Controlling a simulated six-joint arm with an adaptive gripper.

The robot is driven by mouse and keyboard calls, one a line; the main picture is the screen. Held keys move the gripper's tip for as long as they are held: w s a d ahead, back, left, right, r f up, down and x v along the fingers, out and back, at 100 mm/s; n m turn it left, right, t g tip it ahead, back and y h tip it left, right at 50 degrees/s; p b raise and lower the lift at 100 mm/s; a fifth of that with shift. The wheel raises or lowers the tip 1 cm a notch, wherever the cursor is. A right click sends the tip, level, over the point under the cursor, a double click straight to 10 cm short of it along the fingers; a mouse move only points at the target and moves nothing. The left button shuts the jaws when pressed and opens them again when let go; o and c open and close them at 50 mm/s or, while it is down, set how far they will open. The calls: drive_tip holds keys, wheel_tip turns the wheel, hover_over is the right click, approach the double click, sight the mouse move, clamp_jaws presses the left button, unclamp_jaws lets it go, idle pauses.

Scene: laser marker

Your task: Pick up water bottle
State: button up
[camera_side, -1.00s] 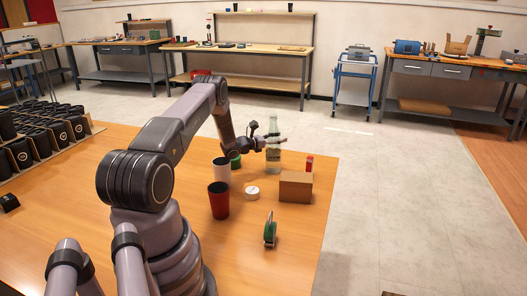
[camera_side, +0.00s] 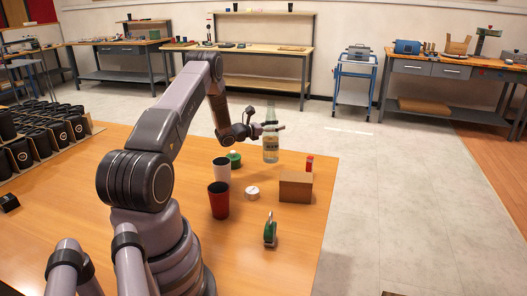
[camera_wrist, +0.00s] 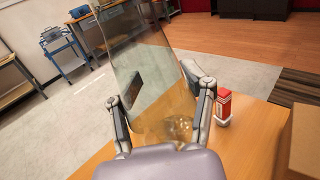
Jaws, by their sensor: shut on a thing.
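The water bottle (camera_side: 270,148) is clear, with a pale label, and stands upright in the side view. The bottle's base appears raised above the wooden table (camera_side: 170,250). In the wrist view the clear bottle (camera_wrist: 150,70) fills the space between the two fingers of my gripper (camera_wrist: 160,100), and the room shows through it.
A cardboard box (camera_side: 295,187) and a small red-topped item (camera_side: 309,163) stand right of the bottle.

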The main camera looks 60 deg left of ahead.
sight(270, 120)
drive_tip(key=r, duration=0.1)
drive_tip(key=s+d+r, duration=0.1)
drive_tip(key=s+r, duration=0.1)
drive_tip(key=shift+d+r, duration=0.15)
drive_tip(key=shift+d, duration=0.15)
drive_tip(key=s+d+r, duration=0.3)
drive_tip(key=s+d, duration=0.2)
drive_tip(key=s, duration=0.2)
drive_tip(key=shift+d+r, duration=0.3)
drive_tip(key=shift+r, duration=0.1)
